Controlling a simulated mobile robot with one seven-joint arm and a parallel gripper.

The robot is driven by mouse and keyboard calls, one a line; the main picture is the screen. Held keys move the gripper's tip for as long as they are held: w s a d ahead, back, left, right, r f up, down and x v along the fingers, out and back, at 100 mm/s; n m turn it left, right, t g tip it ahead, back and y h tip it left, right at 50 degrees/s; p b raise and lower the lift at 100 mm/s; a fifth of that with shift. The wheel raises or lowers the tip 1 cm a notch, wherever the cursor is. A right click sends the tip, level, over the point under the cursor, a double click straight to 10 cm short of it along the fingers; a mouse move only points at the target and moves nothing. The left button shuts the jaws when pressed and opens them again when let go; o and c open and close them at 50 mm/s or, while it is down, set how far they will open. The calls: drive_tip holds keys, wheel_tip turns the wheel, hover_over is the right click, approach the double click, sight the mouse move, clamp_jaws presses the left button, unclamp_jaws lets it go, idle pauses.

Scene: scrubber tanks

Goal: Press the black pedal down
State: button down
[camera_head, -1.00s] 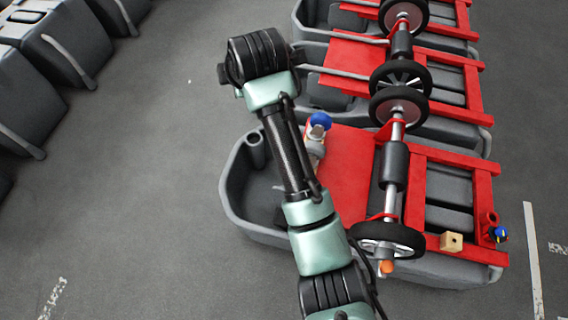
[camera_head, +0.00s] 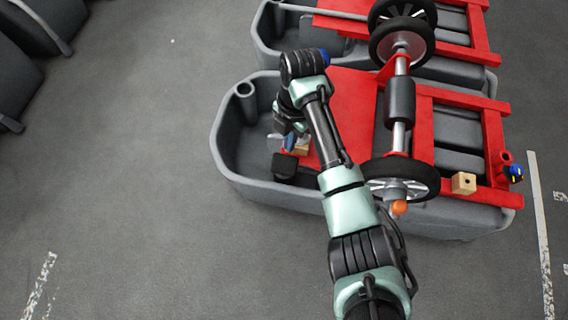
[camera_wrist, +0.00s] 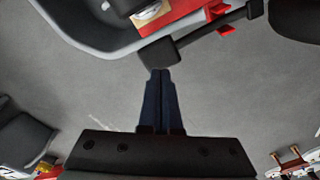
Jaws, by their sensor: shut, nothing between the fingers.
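In the wrist view the pedal (camera_wrist: 160,52) is a black pad on a black bar that runs to a small red bracket (camera_wrist: 218,14). My gripper (camera_wrist: 161,72) is shut and empty, its two dark fingers side by side. Its tips lie right at the pad's lower edge in the wrist view; I cannot tell whether they touch it. In the head view my gripper (camera_head: 290,141) is small, just above the pedal in the picture.
The grey tub (camera_head: 225,155) carries a red deck (camera_head: 350,110) and a shaft with black wheels (camera_head: 401,178). Open grey floor lies to the left.

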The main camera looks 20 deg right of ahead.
sight(287, 161)
drive_tip(key=shift+f, duration=0.15)
drive_tip(key=f+b, duration=0.6)
drive_tip(key=b, duration=0.1)
drive_tip(key=shift+s+a+f, duration=0.1)
drive_tip(key=shift+a+f, duration=0.2)
drive_tip(key=shift+f, duration=0.05)
wheel_tip(287, 161, down, 4)
drive_tip(key=shift+f+b, duration=0.1)
drive_tip(key=shift+b, duration=1.05)
drive_tip(key=d, duration=0.1)
drive_tip(key=w+d+r, duration=0.1)
drive_tip(key=shift+d+r, duration=0.15)
drive_tip(key=shift+d, duration=0.2)
